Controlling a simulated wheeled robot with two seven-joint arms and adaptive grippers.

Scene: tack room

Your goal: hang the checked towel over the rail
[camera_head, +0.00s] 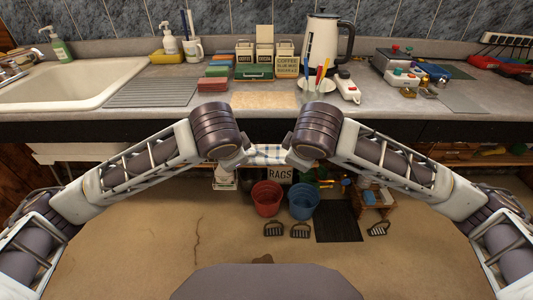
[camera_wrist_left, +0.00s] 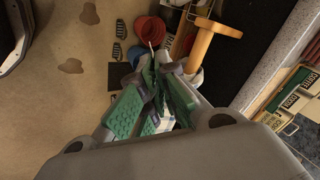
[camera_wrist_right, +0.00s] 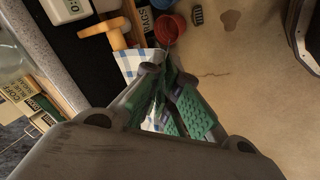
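The blue-and-white checked towel (camera_head: 268,153) spans the gap between my two grippers in the head view, just below the counter's front edge. My left gripper (camera_head: 246,154) is shut on its left end; the fingers (camera_wrist_left: 156,75) close together in the left wrist view. My right gripper (camera_head: 293,158) is shut on its right end; the towel (camera_wrist_right: 130,64) shows beside those fingers in the right wrist view. A wooden bar with a crosspiece end, seemingly the rail, shows in the left wrist view (camera_wrist_left: 203,45) and right wrist view (camera_wrist_right: 116,36). My grippers hide much of the towel.
Above, the counter (camera_head: 405,112) holds a kettle (camera_head: 321,45), boxes and a cup of pens. The floor in front is mostly clear.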

